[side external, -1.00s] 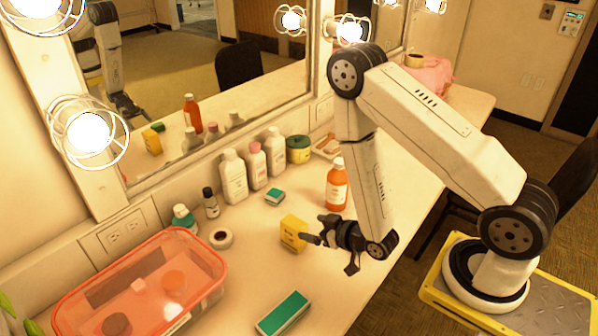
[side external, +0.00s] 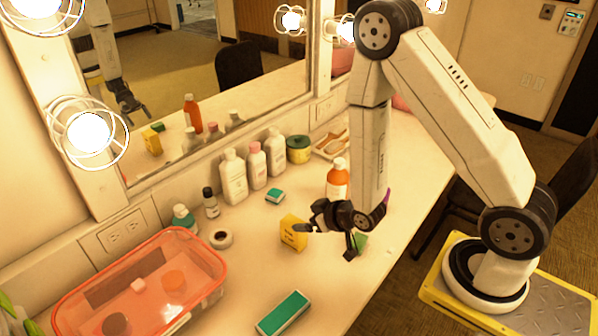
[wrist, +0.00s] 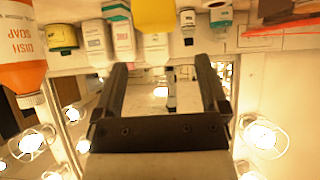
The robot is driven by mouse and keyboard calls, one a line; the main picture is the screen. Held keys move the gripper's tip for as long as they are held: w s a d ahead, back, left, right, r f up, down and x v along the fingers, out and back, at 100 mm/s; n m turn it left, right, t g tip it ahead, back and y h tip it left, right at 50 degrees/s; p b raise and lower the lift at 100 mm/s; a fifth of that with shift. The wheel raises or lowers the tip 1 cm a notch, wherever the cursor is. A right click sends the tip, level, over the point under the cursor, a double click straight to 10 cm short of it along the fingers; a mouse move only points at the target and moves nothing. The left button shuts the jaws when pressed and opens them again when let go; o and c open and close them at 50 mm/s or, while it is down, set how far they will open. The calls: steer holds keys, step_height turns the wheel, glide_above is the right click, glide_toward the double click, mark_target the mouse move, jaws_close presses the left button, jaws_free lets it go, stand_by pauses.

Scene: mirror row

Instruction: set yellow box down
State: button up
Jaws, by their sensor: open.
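The yellow box (side external: 292,234) stands upright on the counter in the side view, just left of my gripper (side external: 326,240). My gripper is open, with nothing between its fingers. In the wrist view the yellow box (wrist: 155,15) shows at the top edge, beyond the fingertips and apart from them, between the two fingers of my gripper (wrist: 165,70). The fingertip nearest the box overlaps its right edge in the side view.
An orange bottle (side external: 337,178) stands behind my gripper. A green item (side external: 360,242) lies partly hidden beside it.

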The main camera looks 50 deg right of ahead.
steer(key=s+a+r+g, duration=0.1)
steer(key=s+r+g, duration=0.7)
steer(key=r, duration=0.4)
steer(key=shift+s+a, duration=0.15)
steer(key=shift+s, duration=0.25)
